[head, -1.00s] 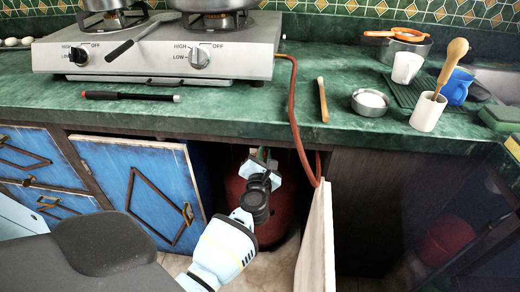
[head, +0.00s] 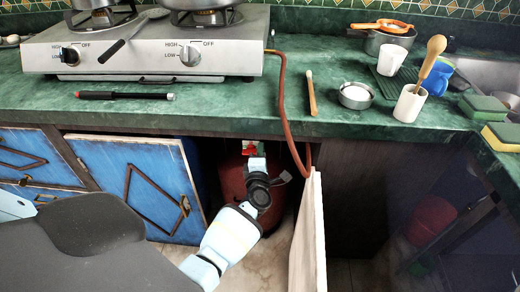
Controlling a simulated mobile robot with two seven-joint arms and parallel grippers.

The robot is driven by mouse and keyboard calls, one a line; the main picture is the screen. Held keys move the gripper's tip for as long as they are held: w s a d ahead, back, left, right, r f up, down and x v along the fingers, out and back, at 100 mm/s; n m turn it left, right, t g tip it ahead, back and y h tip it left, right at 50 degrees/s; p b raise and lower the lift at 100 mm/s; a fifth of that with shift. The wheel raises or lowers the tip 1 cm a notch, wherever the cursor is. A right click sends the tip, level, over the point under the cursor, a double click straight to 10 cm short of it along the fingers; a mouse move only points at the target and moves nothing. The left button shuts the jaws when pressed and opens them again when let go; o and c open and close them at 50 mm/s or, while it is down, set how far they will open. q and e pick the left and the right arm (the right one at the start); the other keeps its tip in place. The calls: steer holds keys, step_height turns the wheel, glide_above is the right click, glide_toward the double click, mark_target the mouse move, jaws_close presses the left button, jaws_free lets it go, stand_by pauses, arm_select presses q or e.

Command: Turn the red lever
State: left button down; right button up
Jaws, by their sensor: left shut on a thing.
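My left gripper (head: 257,165) reaches into the open cabinet under the counter, at the top of a red gas cylinder (head: 231,178). It is shut on a small part there that I take to be the red lever; a little red (head: 249,148) shows just above the fingers. The gripper and wrist hide most of the lever and the cylinder's top, so the lever's angle cannot be told. An orange-red hose (head: 283,100) runs from the hotplate (head: 150,50) over the counter edge and down beside the cabinet opening. My right gripper is not in view.
A blue cabinet door (head: 150,185) stands open left of my forearm, and a pale door edge (head: 307,235) stands close on the right. The green counter (head: 220,115) overhangs the gripper.

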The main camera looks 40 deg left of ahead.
arm_select(q)
steer(key=shift+f+m, duration=0.15)
steer(key=shift+m, duration=0.35)
steer(key=c, duration=1.5)
jaws_free()
steer(key=p+v, duration=0.2)
steer(key=v, duration=0.6)
steer(key=shift+a, duration=0.1)
